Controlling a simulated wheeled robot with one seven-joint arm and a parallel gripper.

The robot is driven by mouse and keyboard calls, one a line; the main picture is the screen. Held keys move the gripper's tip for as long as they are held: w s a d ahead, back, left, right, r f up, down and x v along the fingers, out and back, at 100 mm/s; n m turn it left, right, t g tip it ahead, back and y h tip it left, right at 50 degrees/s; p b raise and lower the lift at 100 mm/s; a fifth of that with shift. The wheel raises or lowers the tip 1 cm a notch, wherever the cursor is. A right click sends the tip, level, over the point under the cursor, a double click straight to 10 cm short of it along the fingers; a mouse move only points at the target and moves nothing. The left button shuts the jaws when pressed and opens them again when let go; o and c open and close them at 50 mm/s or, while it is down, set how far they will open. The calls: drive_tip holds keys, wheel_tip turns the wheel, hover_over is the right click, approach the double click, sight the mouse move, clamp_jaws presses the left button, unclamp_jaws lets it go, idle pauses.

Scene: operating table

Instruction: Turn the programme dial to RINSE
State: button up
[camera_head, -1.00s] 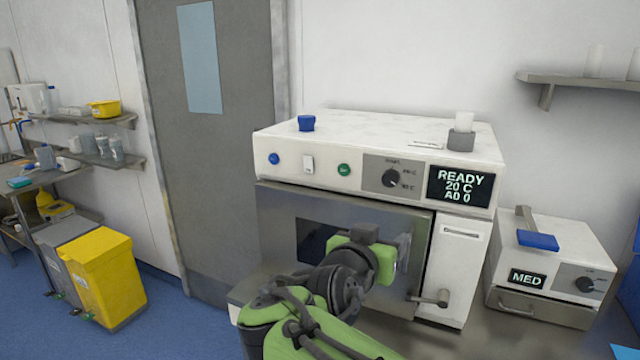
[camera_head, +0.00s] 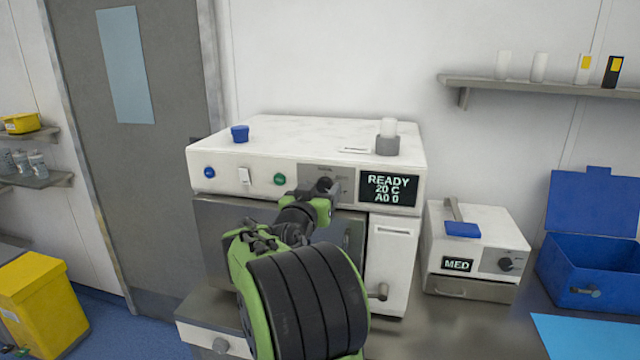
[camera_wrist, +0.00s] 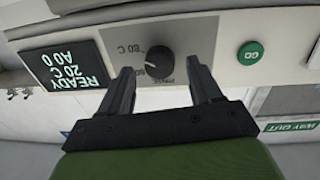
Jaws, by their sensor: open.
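The programme dial (camera_wrist: 159,62) is a round black knob with a pale pointer line on a grey panel. In the wrist view, which shows it upside down, "60 C" is readable beside it and other labels are partly hidden or blurred. My gripper (camera_wrist: 165,78) is open, with one finger on each side below the dial in that view, apparently not gripping it. In the head view my gripper (camera_head: 325,190) is in front of the panel and largely covers the dial. The display (camera_head: 388,189) reads READY, 20 C, A0 0.
The green GO button (camera_head: 279,179) is left of the dial. A white switch (camera_head: 244,176) and blue button (camera_head: 209,172) are further left. A grey holder with a white cup (camera_head: 388,145) stands on top. A smaller MED unit (camera_head: 480,240) and blue box (camera_head: 590,265) are at right.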

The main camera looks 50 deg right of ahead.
drive_tip(key=shift+w+d, duration=0.2)
drive_tip(key=shift+d, duration=0.25)
drive_tip(key=c, duration=1)
drive_tip(key=shift+c, duration=0.2)
